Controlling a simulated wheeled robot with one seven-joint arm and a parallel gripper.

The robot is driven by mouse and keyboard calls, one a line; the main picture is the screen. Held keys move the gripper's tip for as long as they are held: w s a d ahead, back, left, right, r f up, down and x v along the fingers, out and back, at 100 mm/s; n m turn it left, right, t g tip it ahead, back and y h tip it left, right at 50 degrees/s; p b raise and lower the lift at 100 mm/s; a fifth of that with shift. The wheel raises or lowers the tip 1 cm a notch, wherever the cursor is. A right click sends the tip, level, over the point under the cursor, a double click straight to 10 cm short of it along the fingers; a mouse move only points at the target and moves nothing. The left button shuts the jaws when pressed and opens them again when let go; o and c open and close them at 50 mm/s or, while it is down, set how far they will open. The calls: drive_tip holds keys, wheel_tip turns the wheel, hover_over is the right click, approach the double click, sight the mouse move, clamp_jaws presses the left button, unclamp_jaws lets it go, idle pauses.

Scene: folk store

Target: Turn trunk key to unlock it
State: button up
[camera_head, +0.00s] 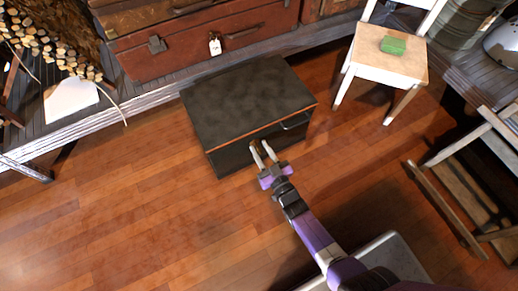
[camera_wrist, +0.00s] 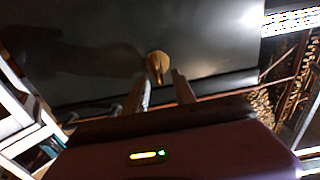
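A dark trunk (camera_head: 245,97) with an orange-brown edge under its lid stands on the wooden floor in the middle of the head view. Its dark front face (camera_wrist: 95,55) fills the upper part of the wrist view. A brass-coloured key (camera_wrist: 157,64) sticks out from that face. My gripper (camera_head: 262,146) is at the trunk's front, below the lid edge. In the wrist view, my gripper's two fingers (camera_wrist: 163,76) are apart, with the key just beyond and between their tips, nearer the left one. I cannot tell whether either finger touches it.
A handle (camera_head: 296,121) is on the trunk's front, right of my gripper. Behind the trunk, a low platform holds a red-brown suitcase (camera_head: 200,45). A white chair (camera_head: 382,62) with a green block stands at the right. A wooden frame (camera_head: 470,185) stands at the far right. The left floor is clear.

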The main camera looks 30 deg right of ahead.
drive_tip(key=shift+w, duration=0.65)
clamp_jaws()
